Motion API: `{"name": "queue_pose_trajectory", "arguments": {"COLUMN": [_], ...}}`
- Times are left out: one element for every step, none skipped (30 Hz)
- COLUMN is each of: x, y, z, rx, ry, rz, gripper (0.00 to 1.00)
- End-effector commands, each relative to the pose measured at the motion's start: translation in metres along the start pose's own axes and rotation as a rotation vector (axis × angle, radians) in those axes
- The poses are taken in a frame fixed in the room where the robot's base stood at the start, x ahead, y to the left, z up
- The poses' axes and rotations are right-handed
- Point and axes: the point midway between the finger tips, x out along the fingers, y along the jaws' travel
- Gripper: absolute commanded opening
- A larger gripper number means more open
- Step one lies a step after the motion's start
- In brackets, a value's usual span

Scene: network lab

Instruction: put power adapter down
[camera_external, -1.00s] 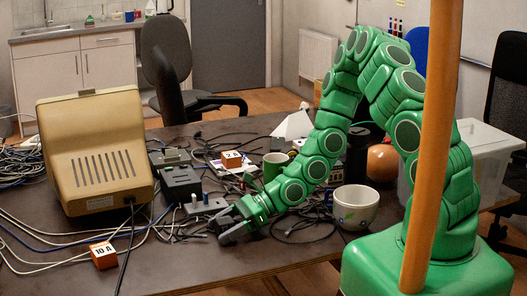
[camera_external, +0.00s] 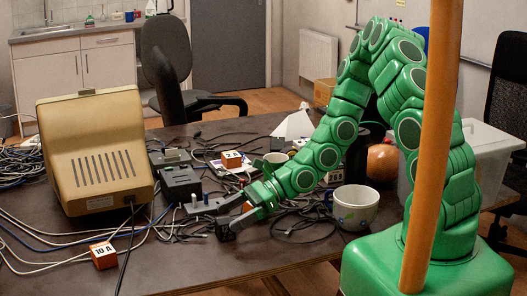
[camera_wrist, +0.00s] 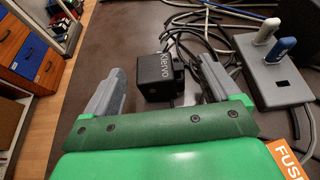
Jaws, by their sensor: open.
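The power adapter is a small black box with lettering on its side. In the wrist view the power adapter (camera_wrist: 158,77) sits on the dark table between the two grey fingers of my gripper (camera_wrist: 160,72), with visible gaps to both. In the external view the power adapter (camera_external: 226,231) rests near the table's front edge, just ahead of my gripper (camera_external: 232,214). My gripper is open. Its fingers are drawn back from the adapter. A cable runs from the adapter's right side in the wrist view.
A grey box with posts (camera_wrist: 270,75) stands right of the adapter, with loose black cables between.

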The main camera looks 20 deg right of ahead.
Motion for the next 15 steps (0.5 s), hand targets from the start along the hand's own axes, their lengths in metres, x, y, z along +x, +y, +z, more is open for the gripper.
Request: {"name": "queue_pose_trajectory", "arguments": {"x": [-0.002, -0.003, -0.004, -0.006, -0.007, -0.008, -0.009, -0.01, -0.012, -0.013, -0.013, -0.015, -0.015, -0.016, -0.017], "y": [0.0, 0.0, 0.0, 0.0, 0.0, 0.0, 0.0, 0.0, 0.0, 0.0, 0.0, 0.0, 0.001, 0.001, 0.001], "z": [0.006, 0.009, 0.012, 0.015, 0.017, 0.021, 0.024, 0.026, 0.03, 0.032, 0.034, 0.037, 0.038, 0.04, 0.041], "rx": [-0.002, -0.002, -0.002, -0.001, 0.0, -0.001, -0.001, -0.001, -0.001, -0.002, -0.003, -0.002, -0.001, -0.001, -0.001], "ry": [-0.002, -0.003, -0.003, -0.003, -0.003, -0.004, -0.003, -0.003, -0.003, -0.002, -0.002, -0.002, -0.001, -0.001, -0.001], "rz": [-0.001, -0.001, 0.0, 0.0, 0.0, 0.0, 0.0, 0.0, 0.0, 0.0, 0.0, 0.001, 0.001, 0.001, 0.001], "gripper": [0.89, 0.89, 0.89, 0.89, 0.89, 0.89, 0.89, 0.89, 0.89, 0.89, 0.89, 0.89, 0.89, 0.89, 0.89]}}
